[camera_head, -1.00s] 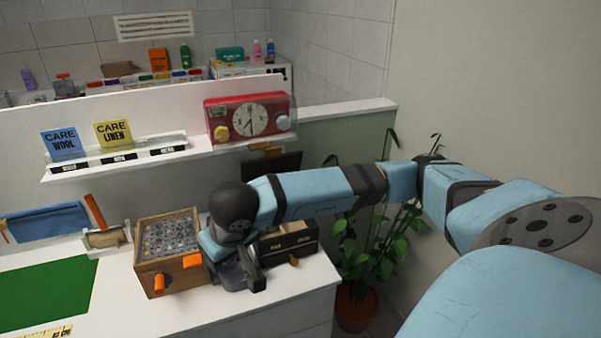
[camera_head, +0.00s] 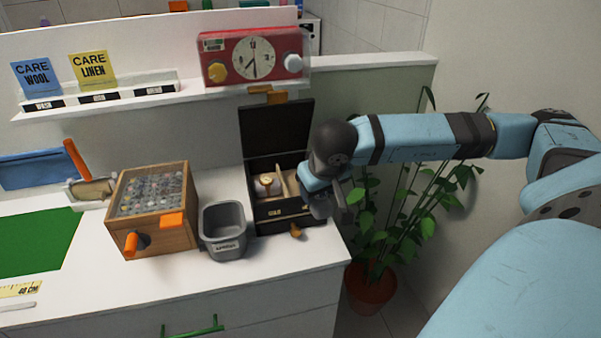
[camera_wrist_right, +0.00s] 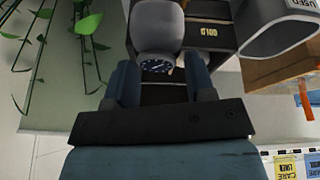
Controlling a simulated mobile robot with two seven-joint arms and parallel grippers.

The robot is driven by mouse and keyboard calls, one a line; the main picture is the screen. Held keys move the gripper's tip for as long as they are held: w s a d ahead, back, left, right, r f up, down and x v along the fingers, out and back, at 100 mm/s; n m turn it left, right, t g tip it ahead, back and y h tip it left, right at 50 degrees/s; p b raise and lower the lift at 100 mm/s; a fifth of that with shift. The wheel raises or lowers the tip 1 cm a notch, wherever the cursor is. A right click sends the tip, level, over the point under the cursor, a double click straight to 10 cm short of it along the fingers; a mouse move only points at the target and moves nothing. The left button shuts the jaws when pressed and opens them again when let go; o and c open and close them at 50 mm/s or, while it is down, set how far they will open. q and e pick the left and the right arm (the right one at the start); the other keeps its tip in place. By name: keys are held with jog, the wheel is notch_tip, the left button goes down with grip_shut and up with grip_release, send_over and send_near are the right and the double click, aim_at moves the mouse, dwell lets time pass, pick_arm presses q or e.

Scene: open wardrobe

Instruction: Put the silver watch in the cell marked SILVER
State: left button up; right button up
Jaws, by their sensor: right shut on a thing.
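The open dark watch box (camera_head: 262,222) stands at the right end of the counter, its lid (camera_head: 277,130) raised. A pale, gold-toned item sits in its left cell (camera_head: 267,185); a light divider separates the cell to the right. The label on the box reads GOLD in the right wrist view (camera_wrist_right: 208,31). My right gripper (camera_head: 333,203) is at the right side of the box, covering part of it. It is shut on the watch, whose dark dial (camera_wrist_right: 156,65) and grey, rounded body show between the fingers. The SILVER mark is not visible. My left gripper is not in view.
A grey bin (camera_head: 225,236) stands left of the box, beside a wooden case (camera_head: 160,238) with a clear top. A potted plant (camera_head: 372,285) is right of the counter. A red clock unit (camera_head: 210,72) sits on the shelf behind.

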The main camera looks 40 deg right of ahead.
jog(key=w+d+p, duration=0.1)
jog(key=w+d, duration=0.3)
jog(key=w, duration=0.3)
jog(key=w+d+p, duration=0.1)
jog(key=w+d, duration=0.3)
jog(key=w, duration=0.4)
jog(key=f, duration=0.6)
jog(key=shift+s+f+p, duration=0.25)
jog(key=shift+f+p, duration=0.1)
jog(key=shift+p, duration=0.05)
jog(key=shift+w+f, duration=0.1)
jog(key=shift+f, duration=0.1)
jog(key=o, duration=1)
jog(key=shift+o, duration=0.2)
jog(key=v, duration=1.2)
jog(key=shift+b, duration=0.45)
